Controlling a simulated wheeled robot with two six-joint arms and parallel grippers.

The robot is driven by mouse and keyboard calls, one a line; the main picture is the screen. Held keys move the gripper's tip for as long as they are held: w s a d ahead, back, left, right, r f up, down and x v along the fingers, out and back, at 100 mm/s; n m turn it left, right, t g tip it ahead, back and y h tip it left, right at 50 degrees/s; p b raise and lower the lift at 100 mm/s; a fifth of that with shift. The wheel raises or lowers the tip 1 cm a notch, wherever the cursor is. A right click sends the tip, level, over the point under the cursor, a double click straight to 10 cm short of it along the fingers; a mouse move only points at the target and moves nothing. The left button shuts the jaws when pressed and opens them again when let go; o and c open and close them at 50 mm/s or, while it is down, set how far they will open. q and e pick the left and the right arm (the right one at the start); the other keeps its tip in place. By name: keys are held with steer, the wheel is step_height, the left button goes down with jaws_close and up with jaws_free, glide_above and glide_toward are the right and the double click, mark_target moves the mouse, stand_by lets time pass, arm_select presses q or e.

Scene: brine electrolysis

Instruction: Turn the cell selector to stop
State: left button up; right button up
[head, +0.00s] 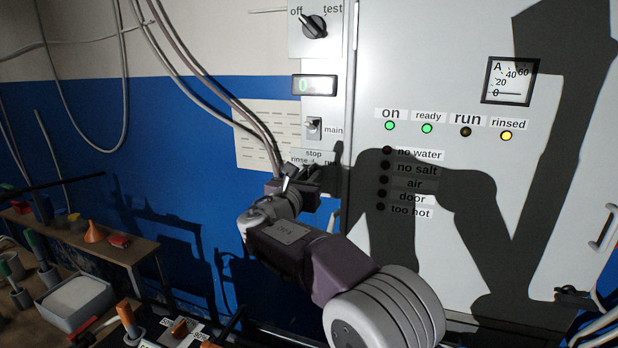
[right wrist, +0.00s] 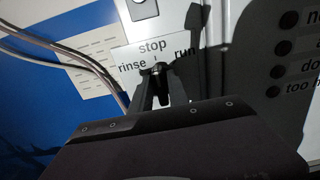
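The cell selector (right wrist: 158,70) is a small dark knob on the cabinet's narrow side panel, under the labels stop, rinse and run in the right wrist view. My right gripper (right wrist: 159,78) reaches it from below, one finger on each side, and looks shut on it. The fingers hide much of the knob, so I cannot tell exactly where it points. In the head view my right gripper (head: 291,176) covers the selector and part of the run label. My left gripper is not in view.
The on lamp (head: 390,126) and ready lamp (head: 427,128) are green, rinsed (head: 506,136) is yellow and run (head: 465,132) is dark. Cables hang close left of the panel.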

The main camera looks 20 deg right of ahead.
steer(key=shift+o, duration=0.6)
steer(key=b+v, duration=0.3)
steer(key=v, duration=0.6)
